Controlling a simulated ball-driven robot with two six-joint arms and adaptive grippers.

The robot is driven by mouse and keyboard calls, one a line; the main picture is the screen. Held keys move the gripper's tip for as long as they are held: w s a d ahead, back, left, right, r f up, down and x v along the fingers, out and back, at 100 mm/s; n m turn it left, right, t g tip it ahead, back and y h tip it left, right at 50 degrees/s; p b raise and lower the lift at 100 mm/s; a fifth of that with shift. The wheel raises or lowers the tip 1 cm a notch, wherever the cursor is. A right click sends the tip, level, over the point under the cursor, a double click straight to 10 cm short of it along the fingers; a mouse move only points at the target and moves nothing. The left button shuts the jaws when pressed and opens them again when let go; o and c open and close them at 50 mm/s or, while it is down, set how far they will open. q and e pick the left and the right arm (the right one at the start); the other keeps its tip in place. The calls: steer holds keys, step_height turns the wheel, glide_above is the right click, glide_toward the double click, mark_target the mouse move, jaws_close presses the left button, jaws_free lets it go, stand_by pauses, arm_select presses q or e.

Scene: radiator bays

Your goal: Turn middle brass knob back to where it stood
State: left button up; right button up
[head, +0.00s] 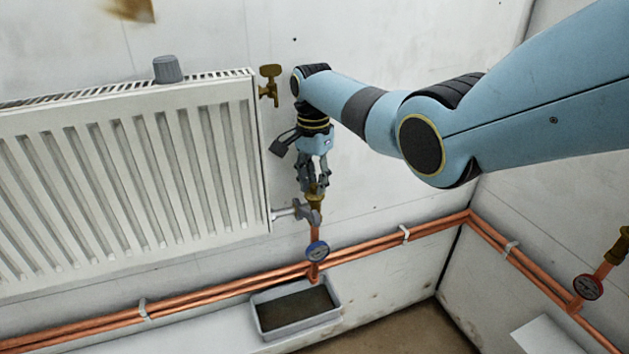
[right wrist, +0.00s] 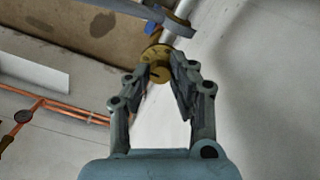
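A brass knob (head: 316,197) tops the grey valve (head: 307,213) at the radiator's lower right corner. My right gripper (head: 314,186) points down at it from above. In the right wrist view the brass knob (right wrist: 159,66) lies between the fingertips of the right gripper (right wrist: 160,70). One finger stands on each side, close to it. I cannot tell whether both fingers press on it. A second brass knob (head: 270,80) sits at the radiator's upper right corner, and a third brass piece (head: 619,245) is at the far right edge. My left gripper is not in view.
The white radiator (head: 130,175) fills the left. Copper pipes (head: 375,240) run along the wall. A red gauge (head: 588,287) is at right. A grey cap (head: 168,68) stands on the radiator.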

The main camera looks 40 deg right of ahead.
jaws_close()
